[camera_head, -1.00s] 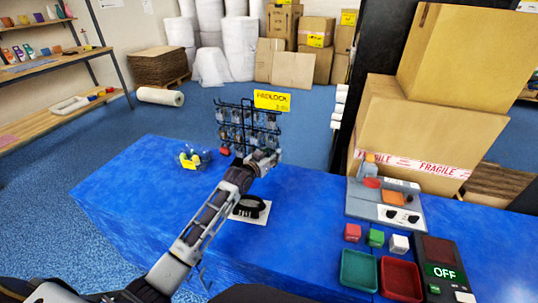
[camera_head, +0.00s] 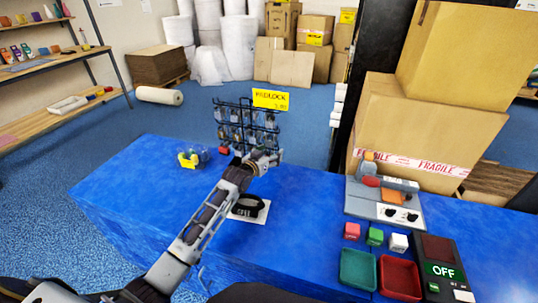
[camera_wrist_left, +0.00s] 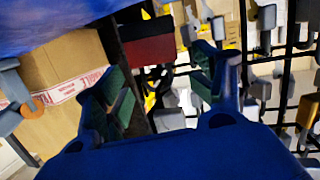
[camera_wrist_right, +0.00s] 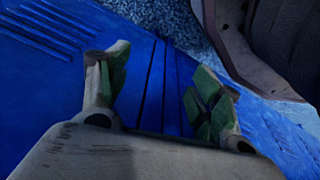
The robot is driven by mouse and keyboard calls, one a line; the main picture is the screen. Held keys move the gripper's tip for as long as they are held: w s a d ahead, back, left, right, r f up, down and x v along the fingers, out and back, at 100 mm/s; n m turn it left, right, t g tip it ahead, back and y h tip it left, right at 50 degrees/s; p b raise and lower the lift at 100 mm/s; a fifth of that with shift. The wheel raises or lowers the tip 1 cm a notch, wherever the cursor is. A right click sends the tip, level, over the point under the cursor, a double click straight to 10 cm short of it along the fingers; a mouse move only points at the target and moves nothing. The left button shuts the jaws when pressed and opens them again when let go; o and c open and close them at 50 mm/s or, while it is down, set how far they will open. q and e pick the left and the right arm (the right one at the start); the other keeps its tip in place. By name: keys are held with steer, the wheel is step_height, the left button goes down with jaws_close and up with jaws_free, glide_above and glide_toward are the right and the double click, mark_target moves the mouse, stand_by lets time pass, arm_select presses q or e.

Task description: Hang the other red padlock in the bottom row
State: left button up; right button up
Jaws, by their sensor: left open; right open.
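The wire padlock rack (camera_head: 219,106) stands on the blue table under a yellow sign, with several grey padlocks hung in rows. A red padlock (camera_head: 224,150) shows low at the rack's left side. My left gripper (camera_head: 262,158) is at the rack's lower right front. In the left wrist view, my left gripper (camera_wrist_left: 160,72) is open, with a dark red block-like body (camera_wrist_left: 150,48) beyond and between its fingertips; I cannot tell whether the fingers touch it. My right gripper (camera_wrist_right: 155,72) is open and empty over blue surface, out of the head view.
A bowl (camera_head: 203,154) with a yellow tag stands left of the rack. A black ring-shaped thing on a white card (camera_head: 262,213) lies in front of the rack. At right are a grey device (camera_head: 358,205), small cubes, green (camera_head: 346,279) and red (camera_head: 418,290) trays.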

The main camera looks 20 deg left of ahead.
arm_select(q)
steer(key=v, duration=1.2)
stand_by(0.6)
steer(key=shift+f, duration=0.1)
stand_by(0.5)
